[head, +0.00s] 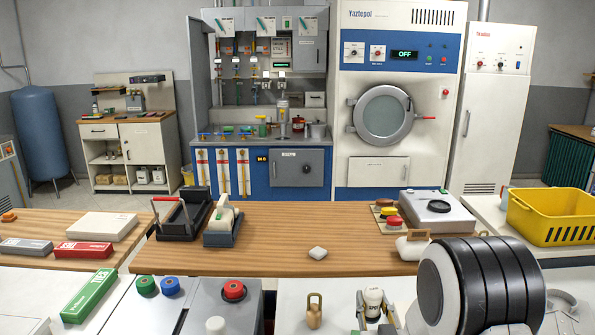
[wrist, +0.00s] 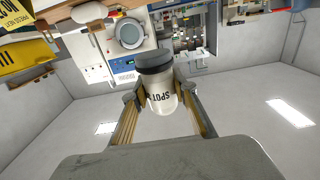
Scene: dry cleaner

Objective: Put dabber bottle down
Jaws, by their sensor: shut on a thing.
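The dabber bottle (head: 373,297) is a small white bottle lettered SPOT with a dark end. My gripper (head: 374,317) is shut on it, with a finger on each side, at the bottom of the head view. In the wrist view, where the room appears upside down, the bottle (wrist: 163,97) sits between my fingers. Its dark end points down in the room, and the white body is upright. The lower part is hidden in the head view. I cannot tell how high it is above any surface.
The wooden counter (head: 280,235) has free room around a small pale block (head: 318,253). A tan bottle-shaped object (head: 313,310) stands left of my gripper. A yellow basket (head: 550,222) is far right.

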